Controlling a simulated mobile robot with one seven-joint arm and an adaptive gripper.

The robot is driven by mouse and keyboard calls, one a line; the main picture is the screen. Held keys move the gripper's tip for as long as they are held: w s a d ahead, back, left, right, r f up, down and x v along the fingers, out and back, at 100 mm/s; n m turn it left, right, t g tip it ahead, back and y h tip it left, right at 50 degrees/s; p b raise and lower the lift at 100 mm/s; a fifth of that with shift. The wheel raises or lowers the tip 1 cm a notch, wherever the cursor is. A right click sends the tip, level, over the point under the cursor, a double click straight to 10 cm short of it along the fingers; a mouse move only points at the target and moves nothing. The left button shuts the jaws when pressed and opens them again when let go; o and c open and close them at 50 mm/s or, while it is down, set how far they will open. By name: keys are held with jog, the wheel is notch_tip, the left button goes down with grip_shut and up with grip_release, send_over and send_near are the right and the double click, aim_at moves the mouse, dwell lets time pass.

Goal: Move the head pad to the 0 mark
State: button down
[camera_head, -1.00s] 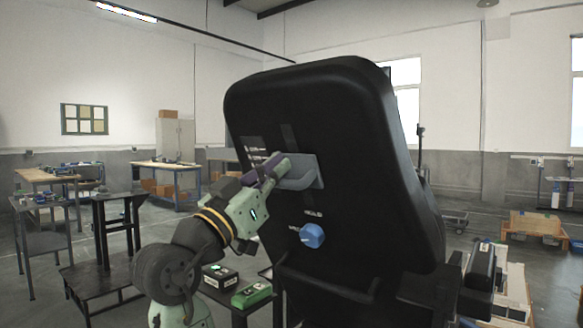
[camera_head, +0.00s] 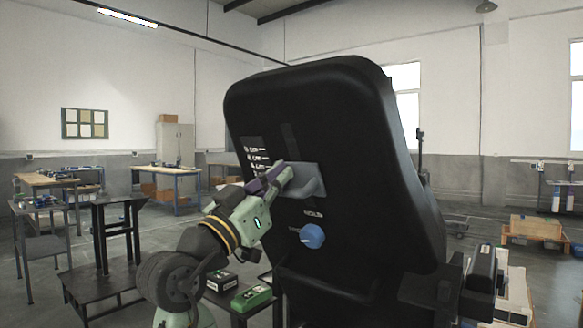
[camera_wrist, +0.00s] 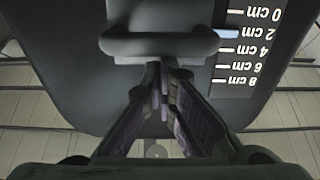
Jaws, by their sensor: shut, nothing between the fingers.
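The tall black backrest (camera_head: 350,130) stands in front of me. On its rear is a grey block with a projecting lip (camera_head: 308,185), which I take to be the head pad's handle; it also shows in the wrist view (camera_wrist: 158,45). Beside it is a printed scale (camera_wrist: 252,50), upside down in the wrist view, from 0 to 8 cm. A light-blue pointer (camera_wrist: 227,33) lies at the 2 cm mark. My gripper (camera_head: 283,170) is shut and empty. Its purple fingers (camera_wrist: 165,78) are at the lip's upper edge; contact is hard to judge.
A blue knob (camera_head: 313,236) sits below the handle, under a small label. A low table with a green box (camera_head: 251,298) stands beside my arm. Workbenches stand at the left; a wooden pallet (camera_head: 535,228) lies at the right.

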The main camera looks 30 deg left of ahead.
jog(key=shift+w+f+b, duration=0.5)
jog(key=shift+f+b, duration=0.15)
jog(key=shift+f, duration=0.25)
jog(key=shift+r, duration=0.1)
dwell(0.6)
jog(key=shift+s+r+p, duration=0.45)
jog(key=shift+r, duration=0.25)
jog(key=shift+f, duration=0.1)
jog(key=shift+s+a+f+b, duration=0.1)
jog(key=shift+s+f+b, duration=0.3)
jog(key=shift+s, duration=0.15)
jog(key=b+v, duration=0.3)
jog(key=v, duration=0.4)
jog(key=shift+s, duration=0.35)
jog(key=shift+a, duration=0.1)
dwell(0.4)
